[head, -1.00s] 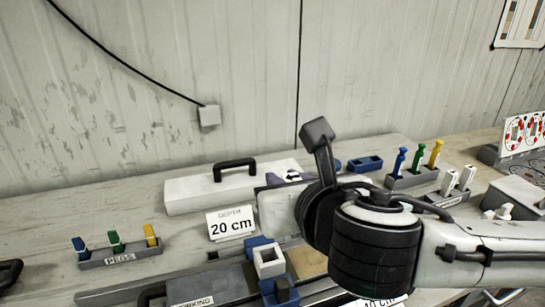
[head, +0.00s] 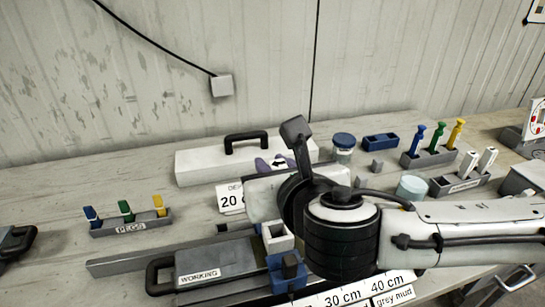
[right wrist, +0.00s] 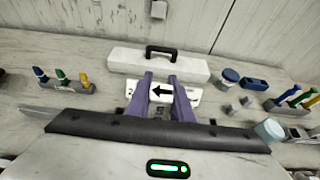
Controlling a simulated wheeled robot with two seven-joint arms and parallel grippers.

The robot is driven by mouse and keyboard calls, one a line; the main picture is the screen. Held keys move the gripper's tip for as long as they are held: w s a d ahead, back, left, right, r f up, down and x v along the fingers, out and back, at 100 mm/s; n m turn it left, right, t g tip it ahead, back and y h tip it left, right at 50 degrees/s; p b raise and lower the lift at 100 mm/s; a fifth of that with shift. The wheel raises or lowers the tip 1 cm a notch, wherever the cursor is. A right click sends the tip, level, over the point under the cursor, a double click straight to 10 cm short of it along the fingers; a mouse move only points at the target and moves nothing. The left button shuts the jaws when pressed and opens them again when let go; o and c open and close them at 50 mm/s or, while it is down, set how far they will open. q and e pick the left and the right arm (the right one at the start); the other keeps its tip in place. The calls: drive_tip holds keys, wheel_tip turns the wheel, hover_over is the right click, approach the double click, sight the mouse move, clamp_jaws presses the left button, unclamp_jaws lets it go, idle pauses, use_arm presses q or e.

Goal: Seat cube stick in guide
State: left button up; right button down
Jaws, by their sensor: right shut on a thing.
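My right gripper (right wrist: 159,78) points toward the wall, its two purple fingers standing apart, shut on a pale piece with a black arrow (right wrist: 161,91). I take this piece to be the cube stick; most of it is hidden between the fingers. In the head view the arrow piece (head: 279,162) shows just behind my gripper body, above the bench. A blue block with a white square opening (head: 277,238) and a blue block with a dark top (head: 288,272) stand by the working tray; I cannot tell which is the guide. My left gripper is out of view.
A grey tray labelled WORKING (head: 215,255) lies in front. A white case (head: 215,162) stands behind, with a partly hidden depth sign (head: 229,198). Peg racks (head: 132,226) stand left and coloured tools (head: 428,157) right. A blue-lidded jar (head: 343,147) and pale cylinder (head: 411,187) stand at right.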

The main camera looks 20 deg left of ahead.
wheel_tip(320, 180, down, 6)
drive_tip(key=b, duration=0.4)
drive_tip(key=shift+b, duration=0.3)
drive_tip(key=shift+f+b, duration=0.65)
drive_tip(key=shift+f, duration=0.3)
drive_tip(key=c, duration=1.5)
unclamp_jaws()
drive_tip(key=shift+f, duration=0.1)
